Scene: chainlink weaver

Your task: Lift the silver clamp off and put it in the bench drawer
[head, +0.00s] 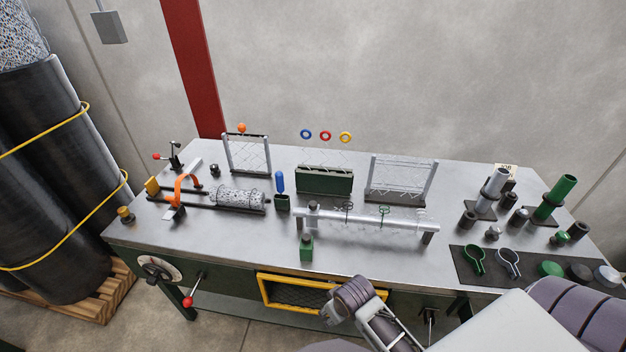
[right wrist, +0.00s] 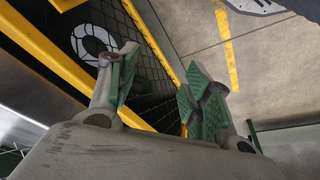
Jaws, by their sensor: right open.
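A silver clamp, a ring with a short handle (head: 515,271), shows on the dark mat at the right of the bench, beside a green one (head: 480,268); whether these are loose parts or flat shapes is hard to tell. The yellow-rimmed bench drawer (head: 262,291) is open at the front; its yellow rim (right wrist: 55,55) and dark mesh floor also show in the right wrist view. A pale ring shape (right wrist: 92,40) shows inside it, unclear whether a part or a marking. My right gripper (right wrist: 163,88) is open and empty over the drawer. My left gripper is out of view.
Green and silver cylinders (head: 556,197) stand at the right. A wire roll (head: 237,196) and orange-arched fixture are at the left. A red-knobbed lever (head: 190,300) sticks out below the bench.

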